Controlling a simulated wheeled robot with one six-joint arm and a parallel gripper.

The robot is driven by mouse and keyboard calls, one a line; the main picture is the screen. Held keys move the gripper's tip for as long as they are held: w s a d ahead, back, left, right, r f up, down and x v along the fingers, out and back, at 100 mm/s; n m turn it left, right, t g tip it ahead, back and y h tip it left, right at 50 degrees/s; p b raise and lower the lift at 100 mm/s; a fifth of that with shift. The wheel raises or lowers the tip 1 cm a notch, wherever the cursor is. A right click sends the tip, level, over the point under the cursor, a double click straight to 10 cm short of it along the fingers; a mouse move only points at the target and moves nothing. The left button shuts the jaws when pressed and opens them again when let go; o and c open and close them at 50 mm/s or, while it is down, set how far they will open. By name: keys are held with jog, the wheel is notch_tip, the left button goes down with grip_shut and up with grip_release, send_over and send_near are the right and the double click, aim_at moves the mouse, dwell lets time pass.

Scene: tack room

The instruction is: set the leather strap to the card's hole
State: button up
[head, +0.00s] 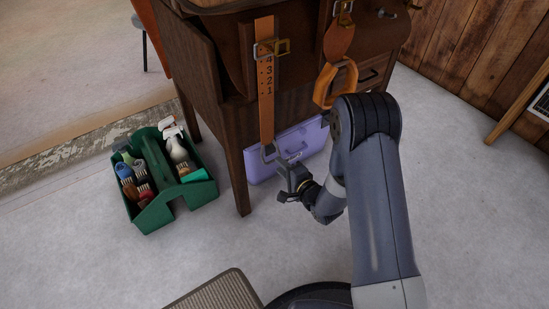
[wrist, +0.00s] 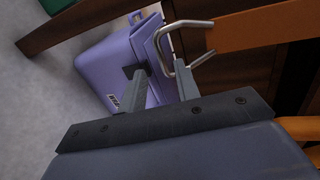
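The orange-brown leather strap (head: 266,100) hangs down the desk's front, with numbers and small holes near its top. My gripper (head: 279,170) is just below the strap's end. In the wrist view my gripper (wrist: 156,70) has its fingers apart, with the loop close to the right finger; I cannot tell whether they touch. No card is readable; any hole number is hidden.
A wooden desk (head: 226,125) stands behind the strap. A lilac case (head: 290,146) is beneath it. A green caddy (head: 153,213) with bottles and brushes is at left. Another strap with an orange loop (head: 334,84) hangs at right. A white sheet (head: 543,103) lies at the right edge.

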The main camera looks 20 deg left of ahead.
jog(key=v, duration=0.4)
jog(key=shift+s+d+p, duration=0.15)
jog(key=shift+p, duration=0.25)
jog(key=r+b+x, duration=0.1)
jog(key=b+x, duration=0.1)
jog(key=x, duration=0.8)
jog(key=shift+w+a, duration=0.3)
jog(key=shift+a, duration=0.05)
jog(key=shift+f+b, duration=0.1)
jog(key=shift+b, duration=0.2)
